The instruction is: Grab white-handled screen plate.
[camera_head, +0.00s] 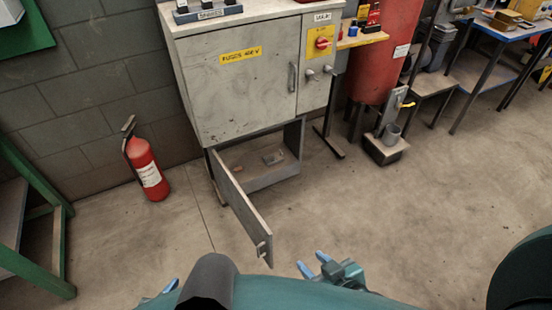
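A grey cabinet labelled "FUSES 400 V" (238,90) stands against the wall. No other white-handled plate is visible. My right gripper (314,263) is at the bottom centre, right of the handle in the picture and apart from it. Its two blue fingertips are spread, with nothing between them. My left gripper (162,291) shows only partly at the bottom edge, left of the plate; my own arm and body hide the rest.
The open lower compartment (285,180) holds a few small items. A red fire extinguisher (147,170) stands left of the cabinet. A green frame (55,240) is at far left. A red tank (380,50) and a blue-topped table (515,35) are right. The floor at right centre is clear.

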